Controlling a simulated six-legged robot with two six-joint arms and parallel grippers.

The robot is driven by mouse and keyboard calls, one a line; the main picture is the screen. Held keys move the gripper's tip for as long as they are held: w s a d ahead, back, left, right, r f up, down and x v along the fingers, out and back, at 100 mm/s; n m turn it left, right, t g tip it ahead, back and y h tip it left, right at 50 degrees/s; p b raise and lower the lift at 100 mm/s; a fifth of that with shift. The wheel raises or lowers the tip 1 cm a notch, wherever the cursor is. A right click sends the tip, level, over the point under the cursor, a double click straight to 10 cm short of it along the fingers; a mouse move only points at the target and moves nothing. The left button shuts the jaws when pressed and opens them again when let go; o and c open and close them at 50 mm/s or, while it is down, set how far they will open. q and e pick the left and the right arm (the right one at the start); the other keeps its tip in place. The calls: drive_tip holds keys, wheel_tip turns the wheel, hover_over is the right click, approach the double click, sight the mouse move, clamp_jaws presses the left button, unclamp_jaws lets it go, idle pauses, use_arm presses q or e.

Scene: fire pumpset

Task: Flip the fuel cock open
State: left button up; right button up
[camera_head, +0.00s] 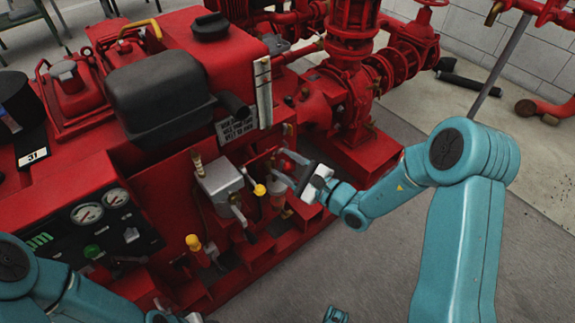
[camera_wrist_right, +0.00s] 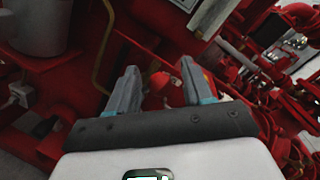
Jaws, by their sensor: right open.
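My right gripper (camera_head: 284,180) is open at the front side of the red pump engine. In the right wrist view its two fingers (camera_wrist_right: 157,85) stand apart, with a rounded red part (camera_wrist_right: 160,84) beyond and between them. The head view shows a red knob (camera_head: 287,163) close by the fingers. This may be the fuel cock; I cannot tell for sure, nor whether the fingers touch it. A yellow knob (camera_head: 260,190) sits just left of the gripper, beside a grey metal box (camera_head: 219,179).
A gauge panel (camera_head: 100,225) is on the left, and another yellow-topped part (camera_head: 193,242) stands low in the middle. A black tank (camera_head: 162,90) sits above. Red pipes and valves (camera_head: 352,60) rise behind the gripper. Grey floor (camera_head: 350,265) is open at the lower right.

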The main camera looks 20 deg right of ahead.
clamp_jaws()
drive_tip(key=n, duration=0.1)
drive_tip(key=a+n+b, duration=0.1)
drive_tip(key=n, duration=0.1)
drive_tip(key=shift+s+h, duration=0.25)
drive_tip(key=shift+h, duration=0.15)
unclamp_jaws()
drive_tip(key=shift+a, duration=0.1)
drive_tip(key=shift+s, duration=0.1)
